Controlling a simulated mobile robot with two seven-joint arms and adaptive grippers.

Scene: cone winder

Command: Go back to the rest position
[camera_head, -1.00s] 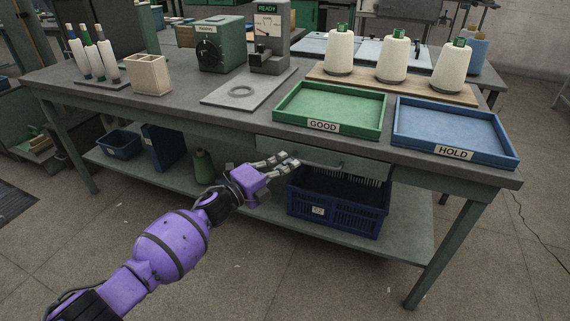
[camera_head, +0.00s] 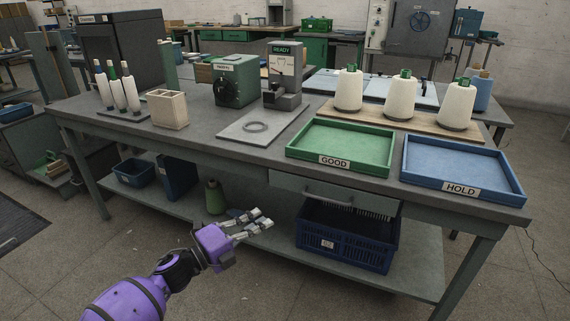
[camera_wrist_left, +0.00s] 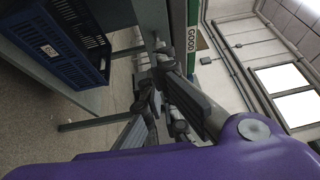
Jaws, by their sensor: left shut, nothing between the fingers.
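My left gripper (camera_head: 252,223) is shut and empty, in front of the workbench and below its top, left of the blue crate. In the left wrist view its fingers (camera_wrist_left: 172,95) show close up, with nothing between them. The purple left arm comes in from the lower left. The workbench (camera_head: 225,147) stands ahead. My right gripper is in neither view.
The green GOOD tray (camera_head: 335,166) and blue HOLD tray (camera_head: 465,192) sit at the bench's right front. A drawer (camera_head: 330,193) is under the top. A blue crate (camera_head: 345,240) stands on the lower shelf. Open floor lies in front.

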